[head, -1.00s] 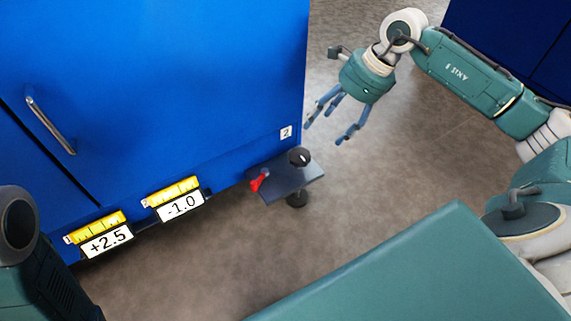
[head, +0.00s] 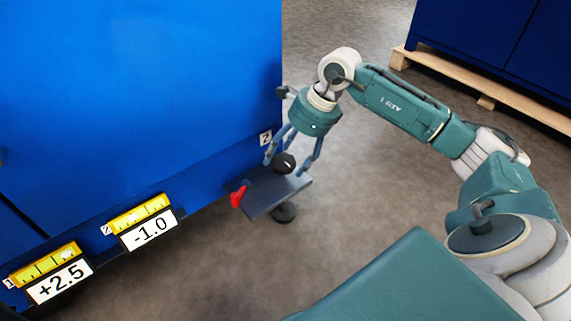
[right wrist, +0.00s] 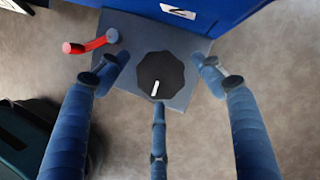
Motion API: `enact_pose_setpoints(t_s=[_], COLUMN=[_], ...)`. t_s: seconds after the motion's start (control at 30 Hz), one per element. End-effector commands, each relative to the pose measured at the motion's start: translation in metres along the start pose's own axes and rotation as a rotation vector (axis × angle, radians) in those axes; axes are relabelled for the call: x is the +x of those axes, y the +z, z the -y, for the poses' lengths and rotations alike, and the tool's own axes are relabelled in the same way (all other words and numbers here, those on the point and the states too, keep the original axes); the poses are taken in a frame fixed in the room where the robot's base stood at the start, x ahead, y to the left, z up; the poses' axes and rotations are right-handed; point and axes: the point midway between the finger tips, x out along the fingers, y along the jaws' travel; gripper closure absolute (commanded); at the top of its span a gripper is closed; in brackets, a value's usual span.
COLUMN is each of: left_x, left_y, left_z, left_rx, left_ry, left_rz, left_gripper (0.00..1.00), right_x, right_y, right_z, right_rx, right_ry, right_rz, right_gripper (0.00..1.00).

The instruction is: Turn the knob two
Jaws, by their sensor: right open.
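The black knob (head: 284,162) sits on a dark grey plate (head: 262,200) that sticks out from the blue cabinet, below a label reading 2 (head: 265,138). In the right wrist view the knob (right wrist: 160,75) is many-sided with a white mark at its lower edge. My right gripper (head: 294,165) is open, its fingers spread around the knob from above. In the right wrist view its fingers (right wrist: 160,85) stand left, right and below the knob, apart from it as far as I can tell. My left gripper is out of view.
A red lever (head: 239,194) stands on the plate's left, close to the fingers; it also shows in the right wrist view (right wrist: 92,44). Gauges reading +2.5 (head: 60,283) and -1.0 (head: 150,230) run along the cabinet (head: 150,90). Open floor lies right of the plate.

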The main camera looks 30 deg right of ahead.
Motion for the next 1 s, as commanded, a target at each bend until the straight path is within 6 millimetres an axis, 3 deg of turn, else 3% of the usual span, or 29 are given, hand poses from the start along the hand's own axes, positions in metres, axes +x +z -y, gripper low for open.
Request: enact_pose_setpoints(t_s=[0.37, 0.6, 1.0], left_x=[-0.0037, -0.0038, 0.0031], left_y=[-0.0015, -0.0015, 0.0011], left_z=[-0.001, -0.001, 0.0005], left_rx=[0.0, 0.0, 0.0], left_ry=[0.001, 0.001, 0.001], left_rz=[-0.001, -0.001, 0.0], left_gripper=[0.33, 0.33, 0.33], right_x=[0.0064, 0.0062, 0.0034], right_y=[0.0004, 0.0009, 0.0031], right_z=[0.0001, 0.0005, 0.001], right_rx=[0.0, 0.0, 0.043], right_ry=[-0.001, -0.002, -0.022], right_rz=[0.0, 0.002, 0.007], right_gripper=[0.33, 0.76, 0.76])
